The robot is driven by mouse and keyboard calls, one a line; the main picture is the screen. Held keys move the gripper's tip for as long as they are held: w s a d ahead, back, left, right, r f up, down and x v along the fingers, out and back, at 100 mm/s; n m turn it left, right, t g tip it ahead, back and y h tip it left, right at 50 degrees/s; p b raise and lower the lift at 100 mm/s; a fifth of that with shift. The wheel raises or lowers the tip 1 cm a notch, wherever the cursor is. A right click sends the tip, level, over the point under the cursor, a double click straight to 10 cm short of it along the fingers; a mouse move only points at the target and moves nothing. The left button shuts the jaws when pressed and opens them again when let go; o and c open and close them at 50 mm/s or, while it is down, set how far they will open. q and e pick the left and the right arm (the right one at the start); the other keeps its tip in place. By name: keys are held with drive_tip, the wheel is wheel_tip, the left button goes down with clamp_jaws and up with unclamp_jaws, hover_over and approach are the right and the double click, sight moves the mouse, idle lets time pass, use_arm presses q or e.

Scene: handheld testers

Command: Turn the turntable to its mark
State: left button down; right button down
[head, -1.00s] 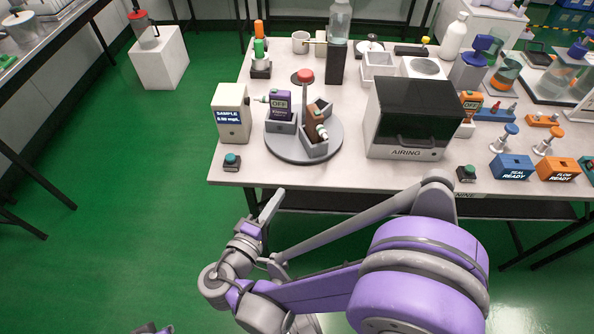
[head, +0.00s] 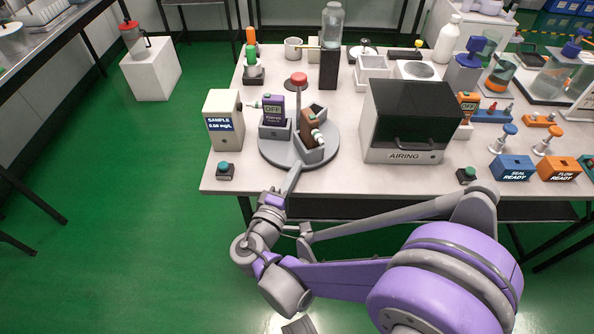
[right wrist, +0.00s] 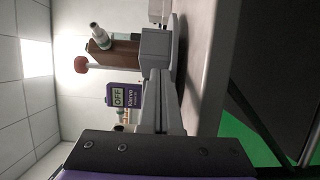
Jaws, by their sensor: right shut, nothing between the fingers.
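The turntable (head: 273,157) is a grey disc near the table's front left. It carries grey bins with a purple tester (head: 273,110) reading OFF and a brown block (head: 309,127) with a small white bottle. A red knob (head: 298,79) stands on a post there. My right gripper (head: 293,178) is shut and empty at the disc's front edge; I cannot tell if it touches. In the right wrist view its fingers (right wrist: 156,92) point at a grey bin (right wrist: 155,47), with the tester (right wrist: 124,97) beside them. I cannot make out the mark. My left gripper is not in view.
A SAMPLE box (head: 224,120) and a teal button (head: 225,171) stand left of the turntable. The AIRING box (head: 405,155) stands close on its right. Behind are a green-orange tester (head: 252,62) and a dark stand with a glass jar (head: 332,25).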

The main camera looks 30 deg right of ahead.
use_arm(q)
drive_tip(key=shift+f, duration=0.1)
use_arm(e)
drive_tip(key=shift+d, duration=0.35)
drive_tip(key=shift+s+d, duration=0.25)
drive_tip(key=shift+d, duration=0.25)
drive_tip(key=shift+s+d, duration=0.2)
drive_tip(key=shift+d, duration=0.3)
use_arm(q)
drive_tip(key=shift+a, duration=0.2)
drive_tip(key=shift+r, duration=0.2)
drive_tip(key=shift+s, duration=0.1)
